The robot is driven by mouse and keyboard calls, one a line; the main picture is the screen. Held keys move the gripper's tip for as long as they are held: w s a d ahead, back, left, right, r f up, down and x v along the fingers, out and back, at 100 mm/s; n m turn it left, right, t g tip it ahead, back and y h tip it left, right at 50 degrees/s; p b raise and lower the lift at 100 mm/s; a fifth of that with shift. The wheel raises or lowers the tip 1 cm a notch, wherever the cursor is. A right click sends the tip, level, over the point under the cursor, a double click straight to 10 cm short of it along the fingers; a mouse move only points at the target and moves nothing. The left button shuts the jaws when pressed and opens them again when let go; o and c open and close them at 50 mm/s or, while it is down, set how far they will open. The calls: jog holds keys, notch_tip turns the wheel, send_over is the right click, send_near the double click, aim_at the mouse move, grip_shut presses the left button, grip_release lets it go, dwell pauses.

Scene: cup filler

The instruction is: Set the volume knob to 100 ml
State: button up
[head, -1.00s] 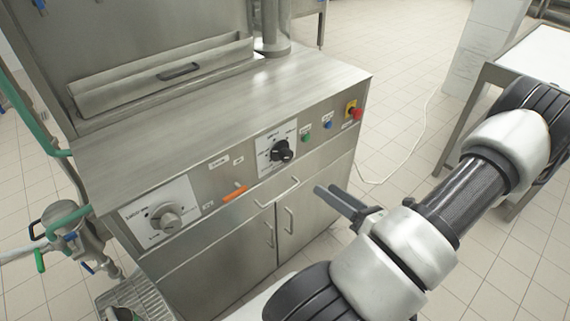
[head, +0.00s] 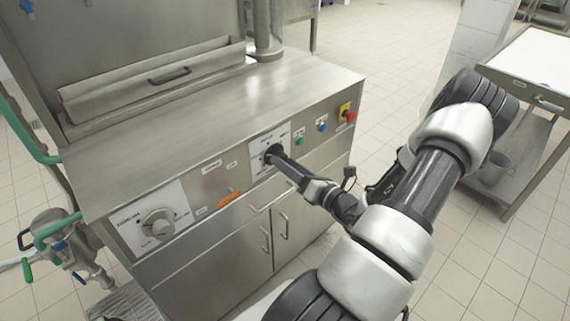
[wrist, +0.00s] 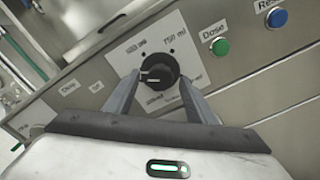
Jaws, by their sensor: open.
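The black volume knob (wrist: 158,72) sits on a white dial plate (wrist: 118,55) with ml marks; "750 ml" is readable and the other marks are blurred. The pointer's exact setting cannot be told. My gripper (wrist: 158,88) is open, its two fingers reaching toward the panel on either side of the knob. I cannot tell whether they touch it. In the head view my gripper (head: 276,160) is at the dial plate (head: 283,136) and partly covers the knob (head: 273,152).
A grey knob (head: 158,224) on another white plate is at the left of the panel. An orange switch (head: 228,197) lies between. The green Dose button (wrist: 220,46), blue button (wrist: 276,17) and red emergency stop (head: 350,116) are to the right. Cabinet handles (head: 283,226) stick out below.

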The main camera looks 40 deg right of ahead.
jog(key=shift+w, duration=0.7)
jog(key=c, duration=1)
jog(key=shift+c, duration=0.2)
